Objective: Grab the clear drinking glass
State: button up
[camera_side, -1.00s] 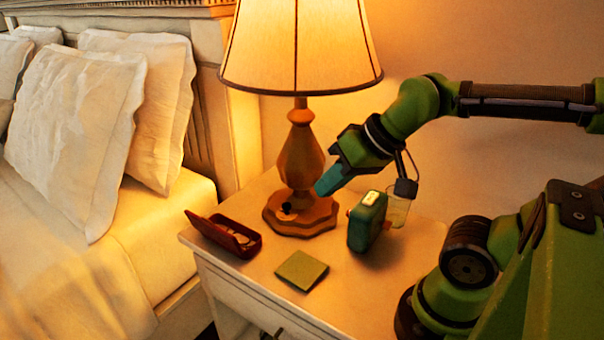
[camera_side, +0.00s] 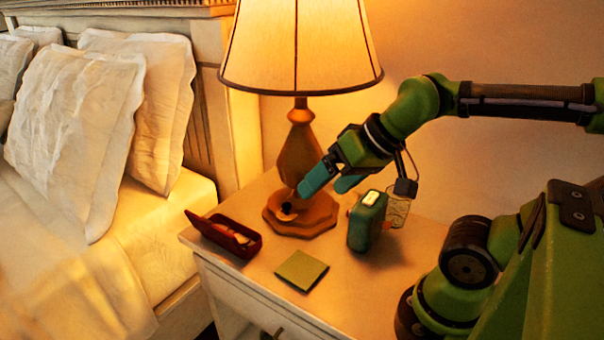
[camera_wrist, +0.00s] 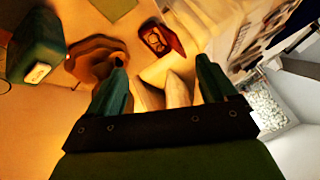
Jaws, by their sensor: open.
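The clear drinking glass (camera_side: 397,211) stands upright on the nightstand, behind and to the right of the green clock-like box (camera_side: 366,222), which hides part of it in the side view. My gripper (camera_side: 328,184) is open and empty, in front of the lamp's wooden stem and up and left of the glass. Its two teal fingers are spread apart, and they also show in the wrist view (camera_wrist: 160,75). The fingers are not around the glass.
The lamp base (camera_side: 300,215) stands just below my fingers. An open red case (camera_side: 234,236) and a green square pad (camera_side: 302,270) lie toward the nightstand's front left. The nightstand top (camera_side: 345,285) is clear at front right. The bed (camera_side: 90,270) is at left.

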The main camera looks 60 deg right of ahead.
jog(key=shift+o, duration=1)
jog(key=m+g+h, duration=0.2)
jog(key=m+g, duration=0.5)
jog(key=m, duration=0.6)
send_over(397, 207)
jog(key=d, duration=0.3)
notch_tip(397, 207, down, 12)
jog(key=f, duration=0.4)
jog(key=w+f, duration=0.1)
jog(key=f, duration=0.1)
jog(key=shift+d, duration=0.1)
